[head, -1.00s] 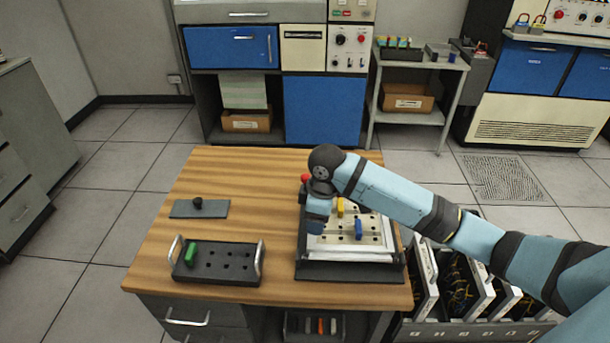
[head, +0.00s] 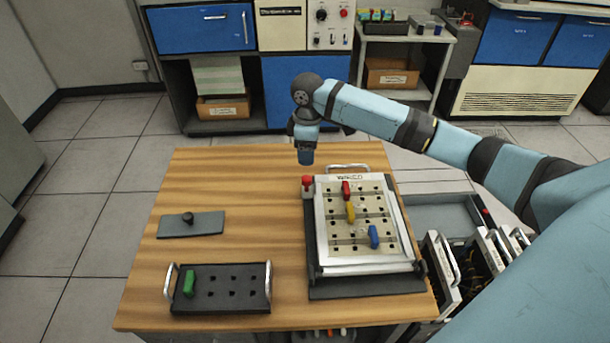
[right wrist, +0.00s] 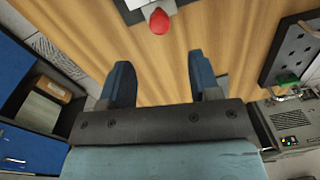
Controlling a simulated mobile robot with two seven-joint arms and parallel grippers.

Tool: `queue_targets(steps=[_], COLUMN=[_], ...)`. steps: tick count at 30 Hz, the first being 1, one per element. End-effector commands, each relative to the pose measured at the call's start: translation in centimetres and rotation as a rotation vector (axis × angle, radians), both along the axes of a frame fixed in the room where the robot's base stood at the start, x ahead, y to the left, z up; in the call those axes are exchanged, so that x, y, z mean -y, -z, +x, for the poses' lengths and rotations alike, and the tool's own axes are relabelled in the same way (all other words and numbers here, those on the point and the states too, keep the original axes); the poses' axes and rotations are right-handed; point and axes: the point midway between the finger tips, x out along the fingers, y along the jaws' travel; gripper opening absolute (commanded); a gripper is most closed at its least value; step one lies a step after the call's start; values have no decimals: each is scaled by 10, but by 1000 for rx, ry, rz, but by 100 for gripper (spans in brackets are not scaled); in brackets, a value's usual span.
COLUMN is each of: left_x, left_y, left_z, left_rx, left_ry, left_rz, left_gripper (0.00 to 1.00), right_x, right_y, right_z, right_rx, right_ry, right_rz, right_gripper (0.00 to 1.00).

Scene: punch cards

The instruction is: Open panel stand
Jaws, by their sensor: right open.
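The panel stand has a dark base (head: 365,287) and stands on the right of the wooden table. A pale panel (head: 338,236) with rows of holes lies on it, holding a red peg (head: 346,190), a yellow peg (head: 350,212) and a blue peg (head: 374,237). A red knob (head: 307,182) sits at the stand's far left corner. My right gripper (head: 306,158) hangs just beyond the knob, apart from it. In the right wrist view its fingers (right wrist: 160,78) are spread and empty, with the red knob (right wrist: 159,20) ahead of them. My left gripper is out of view.
A black tray (head: 219,308) with two handles and a green peg (head: 189,283) lies at the front left. A grey plate (head: 205,228) with a black knob lies behind it. Bare tabletop (head: 250,190) lies left of the stand. Drawers and modules stand right of the table.

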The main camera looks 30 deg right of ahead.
Motion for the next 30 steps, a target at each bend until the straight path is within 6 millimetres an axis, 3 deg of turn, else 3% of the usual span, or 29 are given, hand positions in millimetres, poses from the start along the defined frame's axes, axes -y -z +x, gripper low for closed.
queue_targets(steps=[6, 12, 18, 26, 27, 30], left_x=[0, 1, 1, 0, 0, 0], left_y=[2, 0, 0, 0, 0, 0], left_z=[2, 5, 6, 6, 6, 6], left_rx=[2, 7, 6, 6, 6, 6], left_ry=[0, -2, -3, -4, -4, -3], left_rz=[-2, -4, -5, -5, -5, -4], left_gripper=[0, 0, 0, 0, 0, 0], right_x=[-2, -3, -3, -3, -3, -3], right_y=[49, 81, 94, 96, 96, 96], right_z=[-2, -3, -3, -3, -3, -3], right_rx=[-1, -1, 2, 2, 2, 2], right_ry=[0, 0, -1, -1, -1, -1], right_rz=[0, 1, -1, -1, -1, -1], right_gripper=[57, 57, 57, 57, 55, 32])
